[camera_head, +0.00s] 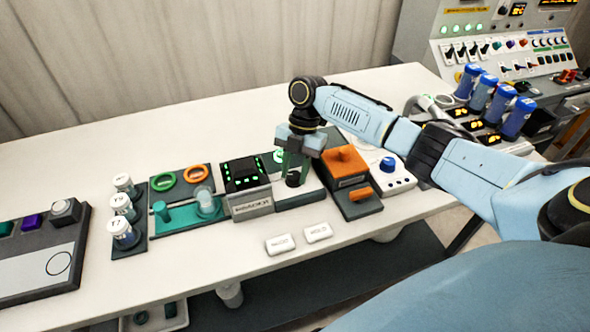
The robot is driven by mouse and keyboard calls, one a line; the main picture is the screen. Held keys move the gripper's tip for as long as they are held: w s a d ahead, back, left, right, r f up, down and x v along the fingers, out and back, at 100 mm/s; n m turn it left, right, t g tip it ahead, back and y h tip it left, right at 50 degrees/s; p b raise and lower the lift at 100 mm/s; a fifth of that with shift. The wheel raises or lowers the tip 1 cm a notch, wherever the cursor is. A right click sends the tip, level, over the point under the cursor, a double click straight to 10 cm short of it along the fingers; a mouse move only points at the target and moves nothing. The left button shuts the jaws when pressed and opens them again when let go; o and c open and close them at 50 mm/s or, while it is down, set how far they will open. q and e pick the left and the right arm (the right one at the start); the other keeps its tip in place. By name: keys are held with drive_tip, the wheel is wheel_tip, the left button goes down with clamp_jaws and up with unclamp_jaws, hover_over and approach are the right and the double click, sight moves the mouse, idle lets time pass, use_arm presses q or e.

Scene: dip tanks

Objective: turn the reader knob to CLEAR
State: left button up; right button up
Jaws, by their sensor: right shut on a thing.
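The reader (250,206) is a box with a black top and lit green lights, standing mid-table with a light front label too small to read surely. To its right, on a pale panel, is a dark round knob (293,180). My right gripper (293,172) points down from above with its fingers shut on this knob. The fingers partly hide the knob, and I cannot tell which mark it points to. A round green light (279,156) glows just behind the left finger. My left gripper is not in view.
An orange-topped block (344,160) stands close to the right of the gripper. A white box with a blue knob (388,164) is beyond it. White-capped vials (123,208) and orange and green rings (194,173) are left. Two white labelled tags (280,244) lie in front.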

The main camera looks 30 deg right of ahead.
drive_tip(key=o, duration=1)
drive_tip(key=v, duration=1.3)
drive_tip(key=shift+r, duration=0.25)
drive_tip(key=shift+w, duration=0.15)
